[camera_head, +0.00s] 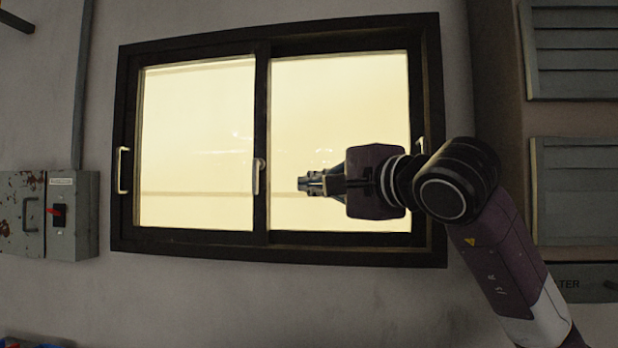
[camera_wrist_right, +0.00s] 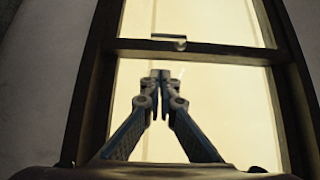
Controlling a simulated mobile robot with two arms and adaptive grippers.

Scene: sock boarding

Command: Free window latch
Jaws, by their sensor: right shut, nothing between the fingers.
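A dark-framed sliding window (camera_head: 262,238) with two bright panes is set in the wall. A small pale latch (camera_head: 257,176) sits on the middle upright of the frame. It also shows in the right wrist view (camera_wrist_right: 169,38), ahead of the fingertips. My right gripper (camera_head: 303,185) reaches in from the right in front of the right pane. Its fingers are shut and empty, pointing left at the latch, with a gap between. The fingertips also show in the right wrist view (camera_wrist_right: 160,75), together. My left gripper is not in view.
A pale handle (camera_head: 123,170) is on the window's left edge, and another (camera_head: 420,146) is partly behind my right wrist. A grey electrical box (camera_head: 72,215) with a red switch is at left. Grey louvred panels (camera_head: 577,190) are at right.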

